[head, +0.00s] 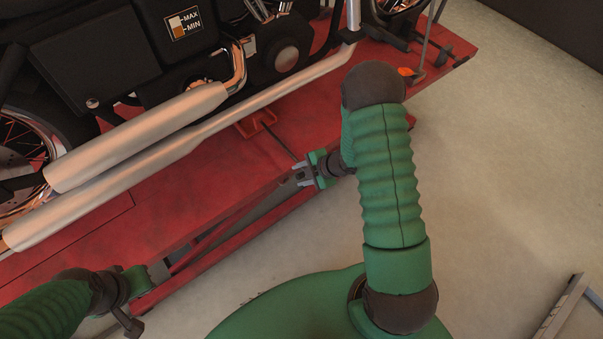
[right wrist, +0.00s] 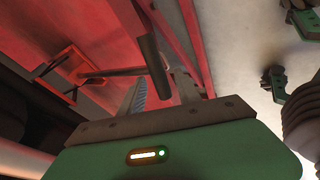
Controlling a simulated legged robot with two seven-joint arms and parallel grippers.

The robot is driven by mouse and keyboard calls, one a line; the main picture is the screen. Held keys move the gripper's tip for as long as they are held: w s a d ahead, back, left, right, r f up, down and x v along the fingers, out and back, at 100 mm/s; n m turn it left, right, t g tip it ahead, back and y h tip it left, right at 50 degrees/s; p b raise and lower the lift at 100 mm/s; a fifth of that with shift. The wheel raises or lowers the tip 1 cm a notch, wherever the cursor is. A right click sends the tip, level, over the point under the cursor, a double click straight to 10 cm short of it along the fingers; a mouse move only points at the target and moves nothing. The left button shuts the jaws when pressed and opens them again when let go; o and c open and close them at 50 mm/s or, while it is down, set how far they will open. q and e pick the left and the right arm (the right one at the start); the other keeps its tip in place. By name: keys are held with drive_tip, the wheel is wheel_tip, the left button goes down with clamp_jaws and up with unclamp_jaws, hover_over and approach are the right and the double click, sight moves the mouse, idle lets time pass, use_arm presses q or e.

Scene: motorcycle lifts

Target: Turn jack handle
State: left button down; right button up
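The jack handle is a thin dark rod (head: 278,140) running from an orange-red bracket (head: 256,122) on the red lift platform towards my right gripper (head: 298,177). In the right wrist view the handle ends in a dark cylindrical grip (right wrist: 153,67), set across the rod. My right gripper (right wrist: 160,78) is open, its two fingers apart on either side of the grip's lower end. I cannot tell whether they touch it. My left gripper (head: 155,273) is low at the left by the lift's edge; its fingers are too small and dark to read.
A motorcycle with long silver exhaust pipes (head: 150,148) stands on the red lift platform (head: 165,205). The lift's side legs run below its near edge. A metal frame (head: 560,310) lies at the lower right. The pale floor (head: 490,180) at the right is mostly clear.

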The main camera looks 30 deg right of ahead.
drive_tip(key=p+v, duration=0.6)
drive_tip(key=v, duration=1)
drive_tip(key=shift+s+r, duration=0.25)
drive_tip(key=shift+s, duration=0.05)
drive_tip(key=shift+d, duration=0.1)
